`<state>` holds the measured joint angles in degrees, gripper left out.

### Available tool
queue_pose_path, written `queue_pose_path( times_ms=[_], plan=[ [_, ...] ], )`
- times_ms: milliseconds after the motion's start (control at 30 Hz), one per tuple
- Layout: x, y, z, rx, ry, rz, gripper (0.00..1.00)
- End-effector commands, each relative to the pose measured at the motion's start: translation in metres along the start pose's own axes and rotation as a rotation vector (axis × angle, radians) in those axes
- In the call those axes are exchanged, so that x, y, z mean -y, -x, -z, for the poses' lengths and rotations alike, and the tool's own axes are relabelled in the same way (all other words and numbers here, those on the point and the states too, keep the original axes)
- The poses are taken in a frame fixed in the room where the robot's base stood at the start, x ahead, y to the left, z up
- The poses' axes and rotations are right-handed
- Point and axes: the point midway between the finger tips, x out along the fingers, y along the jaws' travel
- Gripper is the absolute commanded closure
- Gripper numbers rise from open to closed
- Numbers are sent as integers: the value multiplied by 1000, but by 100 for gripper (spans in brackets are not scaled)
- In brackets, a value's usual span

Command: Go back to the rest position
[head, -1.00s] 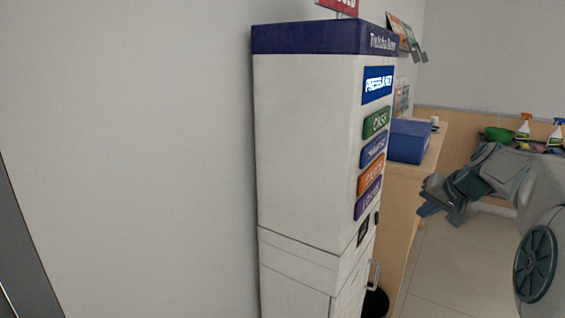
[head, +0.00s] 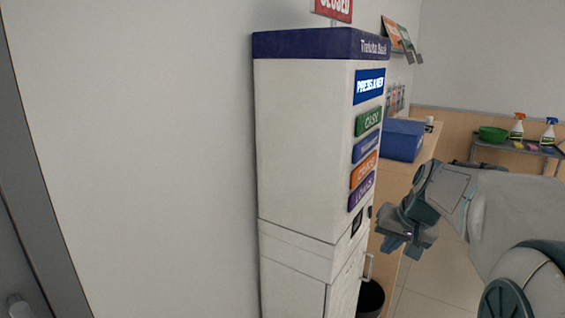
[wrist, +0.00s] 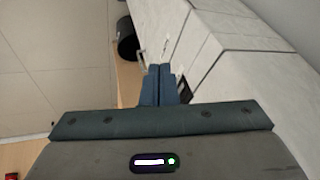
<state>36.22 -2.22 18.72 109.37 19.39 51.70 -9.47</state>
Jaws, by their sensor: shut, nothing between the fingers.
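My gripper (head: 402,246) is at the right of the head view, at the end of my arm. It hangs beside the front of the white kiosk and looks apart from it. In the wrist view the two fingers of my gripper (wrist: 159,84) lie side by side, shut and empty. The kiosk (head: 305,150) is a tall white cabinet with a dark blue top band and several coloured buttons on its front. It also shows at the upper right of the wrist view (wrist: 240,65).
A black bin (head: 370,298) stands at the kiosk's foot. A blue box (head: 402,140) sits on a wooden counter behind. Tiled floor (head: 430,306) is open below my gripper.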

Motion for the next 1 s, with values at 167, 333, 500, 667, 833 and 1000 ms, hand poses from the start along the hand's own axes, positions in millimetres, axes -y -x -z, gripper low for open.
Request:
queue_pose_path(
  times_ms=[167,333,500,667,833,1000],
  plan=[
    [24,7,-72,67,96,-73,100],
    [27,14,-143,117,181,-126,100],
    [20,16,-199,153,253,-152,100],
    [12,15,-227,171,290,-159,100],
    [10,14,-234,176,298,-162,100],
    [10,14,-233,176,297,-162,100]
  ],
)
